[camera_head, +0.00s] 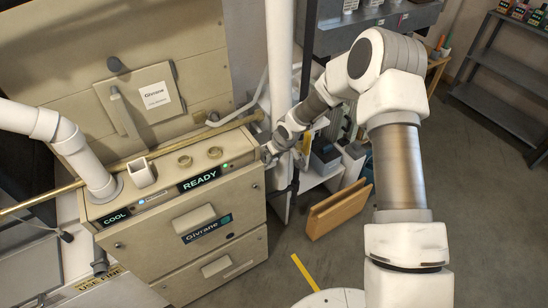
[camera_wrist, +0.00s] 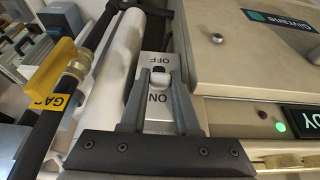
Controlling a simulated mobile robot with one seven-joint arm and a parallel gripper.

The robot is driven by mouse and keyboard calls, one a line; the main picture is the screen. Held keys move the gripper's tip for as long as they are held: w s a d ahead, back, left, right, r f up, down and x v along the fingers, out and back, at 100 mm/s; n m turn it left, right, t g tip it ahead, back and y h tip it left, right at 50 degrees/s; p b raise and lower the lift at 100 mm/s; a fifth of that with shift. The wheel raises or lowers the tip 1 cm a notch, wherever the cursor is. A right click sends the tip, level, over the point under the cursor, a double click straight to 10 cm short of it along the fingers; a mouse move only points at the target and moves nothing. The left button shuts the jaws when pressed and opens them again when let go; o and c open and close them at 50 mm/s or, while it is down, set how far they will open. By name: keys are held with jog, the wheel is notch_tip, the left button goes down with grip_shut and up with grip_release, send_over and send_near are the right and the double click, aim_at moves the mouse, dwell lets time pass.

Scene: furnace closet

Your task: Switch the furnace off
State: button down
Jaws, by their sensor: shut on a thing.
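The furnace (camera_head: 180,235) is a cream cabinet at left in the head view. Its front has COOL and READY labels and a lit green light (camera_head: 225,166), which also shows in the wrist view (camera_wrist: 280,127). A switch plate (camera_wrist: 157,110) marked OFF and ON is beside the cabinet in the wrist view. My gripper (camera_wrist: 159,73) has its fingertips closed around the small switch lever, near the OFF marking, with ON between the fingers. In the head view my gripper (camera_head: 268,154) is at the furnace's right side.
A white vertical pipe (camera_head: 280,60) stands close behind my gripper. A brass pipe (camera_head: 150,160) runs along the furnace's back. A yellow GAS tag (camera_wrist: 58,75) hangs on a black pipe at left in the wrist view.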

jog(key=shift+f+b, duration=0.2)
jog(key=shift+b, duration=0.1)
jog(key=t+b, duration=0.1)
jog(key=b, duration=0.2)
jog(key=f+y+b, duration=0.1)
jog(key=b, duration=0.2)
jog(key=shift+s+d+f+t+b, duration=0.15)
jog(key=shift+s+f+t+b, duration=0.05)
jog(key=shift+t+b, duration=0.2)
notch_tip(320, 180, down, 3)
jog(key=t+y+b, duration=0.2)
jog(key=t+b, duration=0.1)
jog(key=b, duration=0.9)
jog(key=t+y+b, duration=0.3)
jog(key=t+b, duration=0.1)
jog(key=b, duration=0.9)
jog(key=shift+f+t, duration=0.2)
jog(key=shift+t, duration=0.1)
jog(key=shift+r+t+y+b, duration=0.1)
jog(key=shift+t+y+b, duration=0.2)
jog(key=shift+b, duration=0.3)
jog(key=c, duration=0.6)
grip_release()
jog(key=shift+c, duration=0.2)
